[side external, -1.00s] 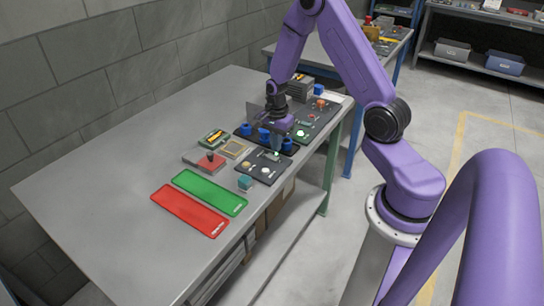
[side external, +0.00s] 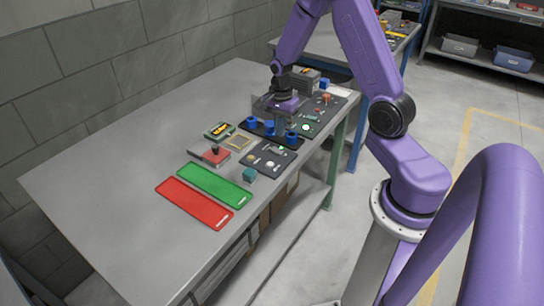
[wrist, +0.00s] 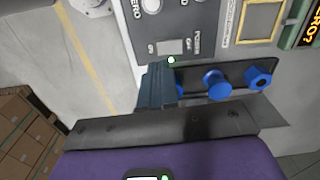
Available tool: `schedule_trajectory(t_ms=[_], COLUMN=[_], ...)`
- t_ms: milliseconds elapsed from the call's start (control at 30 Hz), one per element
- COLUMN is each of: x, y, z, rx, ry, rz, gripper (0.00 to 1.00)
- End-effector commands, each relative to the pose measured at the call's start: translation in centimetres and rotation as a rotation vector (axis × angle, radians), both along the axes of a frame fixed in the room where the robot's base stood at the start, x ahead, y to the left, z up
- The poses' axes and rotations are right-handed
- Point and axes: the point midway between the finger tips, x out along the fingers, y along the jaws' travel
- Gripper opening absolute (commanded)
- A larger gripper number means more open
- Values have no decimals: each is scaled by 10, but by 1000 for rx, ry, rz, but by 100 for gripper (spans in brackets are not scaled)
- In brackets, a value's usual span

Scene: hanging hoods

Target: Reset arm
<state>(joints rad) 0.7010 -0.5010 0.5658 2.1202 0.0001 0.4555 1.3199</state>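My gripper (side external: 281,130) is above the dark panel with the blue knobs (side external: 270,128) on the workbench. In the wrist view its dark fingers (wrist: 156,86) are close together as one block, with no gap and nothing visible between them. The fingers partly hide one blue knob; two other blue knobs (wrist: 217,84) show clearly to their right. A grey panel marked POWER (wrist: 170,46) has a switch and a lit green light. The same panel (side external: 268,160) is at the bench's front edge in the side view. I cannot tell whether the fingers touch anything.
A red mat (side external: 193,204) and a green mat (side external: 214,185) lie on the workbench (side external: 110,160). The left part of the bench is clear.

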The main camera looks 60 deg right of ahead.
Motion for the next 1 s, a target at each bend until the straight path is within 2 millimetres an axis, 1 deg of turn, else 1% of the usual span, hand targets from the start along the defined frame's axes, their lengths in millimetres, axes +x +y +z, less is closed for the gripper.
schedule_trajectory(t_ms=[133,267,300,400,467,600,667,800,867,900,1000], x=[-3,-18,-24,-42,-56,-91,-108,-149,-167,-179,-207], y=[37,81,93,123,139,170,181,199,204,206,208], z=[21,45,52,68,77,97,105,121,127,130,138], rx=[-2,-2,-2,-3,-3,-4,-4,-5,-6,-6,-6], ry=[-8,-12,-14,-17,-18,-22,-24,-29,-34,-34,-38], rz=[230,531,625,857,997,1323,1463,1788,1928,2020,2236], gripper=[0,0,0,0,0,0,0,0,0,0,0])
